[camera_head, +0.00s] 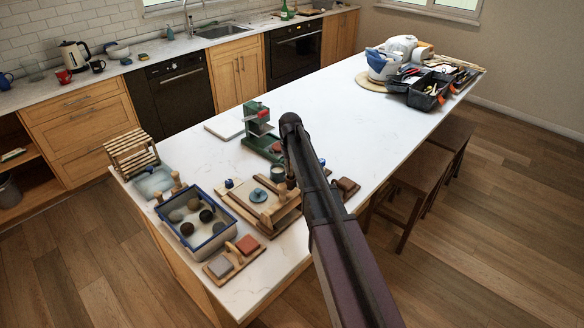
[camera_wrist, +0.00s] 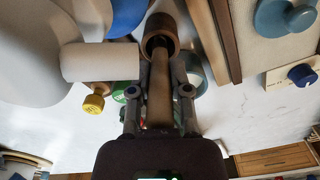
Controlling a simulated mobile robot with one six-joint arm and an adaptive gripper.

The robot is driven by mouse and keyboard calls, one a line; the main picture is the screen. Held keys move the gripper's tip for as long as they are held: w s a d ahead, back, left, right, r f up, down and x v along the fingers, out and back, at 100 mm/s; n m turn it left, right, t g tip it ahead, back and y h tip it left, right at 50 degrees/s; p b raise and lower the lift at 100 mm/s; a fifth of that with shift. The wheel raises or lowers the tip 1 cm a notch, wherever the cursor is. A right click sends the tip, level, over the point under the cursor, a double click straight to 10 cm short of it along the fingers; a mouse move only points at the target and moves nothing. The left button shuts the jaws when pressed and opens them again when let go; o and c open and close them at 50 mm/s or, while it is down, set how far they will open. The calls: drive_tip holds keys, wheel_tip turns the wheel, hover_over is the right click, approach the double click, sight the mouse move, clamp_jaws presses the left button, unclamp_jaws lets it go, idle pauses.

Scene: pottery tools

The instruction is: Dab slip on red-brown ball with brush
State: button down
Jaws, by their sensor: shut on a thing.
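The handle's far end meets a round brown piece with a dark ring (camera_wrist: 159,32); bristles are not visible. In the head view my gripper (camera_head: 291,178) is low over the counter, beside a small green pot (camera_head: 277,173); the brush is hidden there by my arm. A dark red-brown ball (camera_head: 206,215) lies among several balls in a blue-rimmed tray (camera_head: 190,243), left of my gripper. I cannot tell which vessel holds slip.
A wooden board with a blue-grey knobbed disc (camera_head: 259,196) lies between tray and gripper. A green press (camera_head: 258,127) stands behind. A wooden rack (camera_head: 131,153) is at far left, small tiles (camera_head: 246,244) in front. The counter's middle right is clear; stools (camera_head: 415,185) stand beside it.

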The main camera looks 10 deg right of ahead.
drive_tip(key=shift+c, duration=2.4)
unclamp_jaws()
drive_tip(key=shift+r, duration=0.15)
